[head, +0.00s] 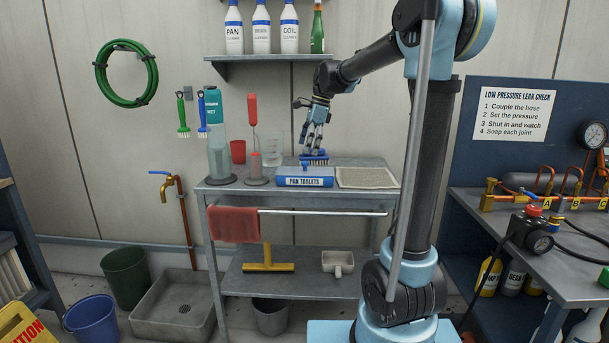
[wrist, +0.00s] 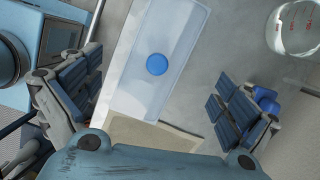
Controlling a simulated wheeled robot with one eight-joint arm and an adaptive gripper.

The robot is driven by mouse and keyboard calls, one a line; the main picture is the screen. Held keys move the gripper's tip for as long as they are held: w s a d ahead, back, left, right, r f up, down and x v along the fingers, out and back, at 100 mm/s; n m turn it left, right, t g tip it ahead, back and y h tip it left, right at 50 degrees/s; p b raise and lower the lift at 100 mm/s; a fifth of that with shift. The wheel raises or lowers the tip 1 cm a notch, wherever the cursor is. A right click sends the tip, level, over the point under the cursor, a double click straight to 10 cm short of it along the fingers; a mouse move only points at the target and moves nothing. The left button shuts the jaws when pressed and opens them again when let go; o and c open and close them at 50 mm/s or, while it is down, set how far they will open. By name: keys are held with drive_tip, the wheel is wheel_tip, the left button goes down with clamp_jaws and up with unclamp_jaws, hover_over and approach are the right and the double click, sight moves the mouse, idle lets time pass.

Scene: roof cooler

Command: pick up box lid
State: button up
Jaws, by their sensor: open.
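The box labelled PAN TABLETS (head: 304,182) stands on the top shelf of the grey cart. In the wrist view its lid (wrist: 180,30) is a pale, see-through rectangle with a round blue knob (wrist: 157,65) in the middle. My gripper (head: 316,147) is above the cart top, over the back of the box. In the wrist view the open fingers (wrist: 155,98) are spread on either side of the lid, with nothing between them touching the knob. The lid appears to lie on the box.
A rail with a red cloth (head: 234,224) runs along the cart's front.

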sight(306, 162)
drive_tip(key=shift+d+x, duration=0.2)
drive_tip(key=shift+x, duration=1.35)
drive_tip(key=shift+d+x, duration=0.2)
drive_tip(key=shift+x, duration=1.3)
drive_tip(key=shift+s+f, duration=0.1)
drive_tip(key=shift+s, duration=0.1)
drive_tip(key=c, duration=1.4)
drive_tip(key=shift+o, duration=0.2)
